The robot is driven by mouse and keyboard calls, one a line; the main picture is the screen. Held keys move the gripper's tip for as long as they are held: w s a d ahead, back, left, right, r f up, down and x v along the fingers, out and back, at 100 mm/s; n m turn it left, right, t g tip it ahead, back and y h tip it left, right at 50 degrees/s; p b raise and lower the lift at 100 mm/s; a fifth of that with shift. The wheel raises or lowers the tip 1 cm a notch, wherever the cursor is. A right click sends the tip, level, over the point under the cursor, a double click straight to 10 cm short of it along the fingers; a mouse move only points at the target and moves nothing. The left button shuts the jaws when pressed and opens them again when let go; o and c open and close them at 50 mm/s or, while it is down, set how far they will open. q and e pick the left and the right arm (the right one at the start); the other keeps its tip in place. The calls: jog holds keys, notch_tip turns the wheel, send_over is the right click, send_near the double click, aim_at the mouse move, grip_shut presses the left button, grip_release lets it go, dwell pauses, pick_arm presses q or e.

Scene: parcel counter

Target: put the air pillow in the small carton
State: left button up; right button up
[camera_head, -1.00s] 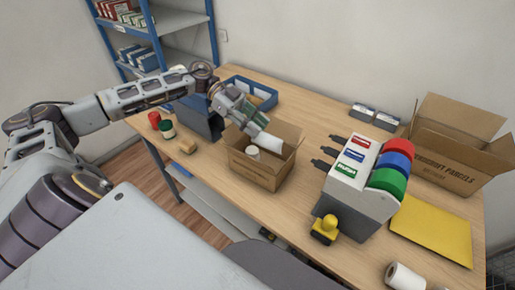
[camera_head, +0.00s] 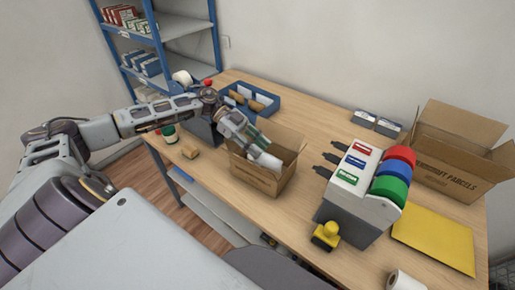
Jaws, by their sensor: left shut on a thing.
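The small carton (camera_head: 255,176) stands open on the table left of the middle, with its flaps up. My left gripper (camera_head: 256,146) points down into its opening from the upper left. It is shut on the white air pillow (camera_head: 269,161), which is at or inside the carton's mouth, against the right side of the opening. Another white thing (camera_head: 254,152) shows just left of it in the carton, partly hidden by the gripper. The carton's floor is hidden. My right gripper is not in view.
A blue bin (camera_head: 262,94) is behind. A large open carton (camera_head: 450,180) and yellow envelope (camera_head: 432,243) lie at right.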

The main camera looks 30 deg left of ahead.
pick_arm(q)
jog(key=shift+f, duration=0.7)
jog(key=shift+f, duration=0.1)
jog(key=o, duration=0.8)
jog(key=b+v, duration=0.1)
jog(key=v, duration=0.6)
jog(key=shift+a+r, duration=0.2)
jog(key=shift+a, duration=0.05)
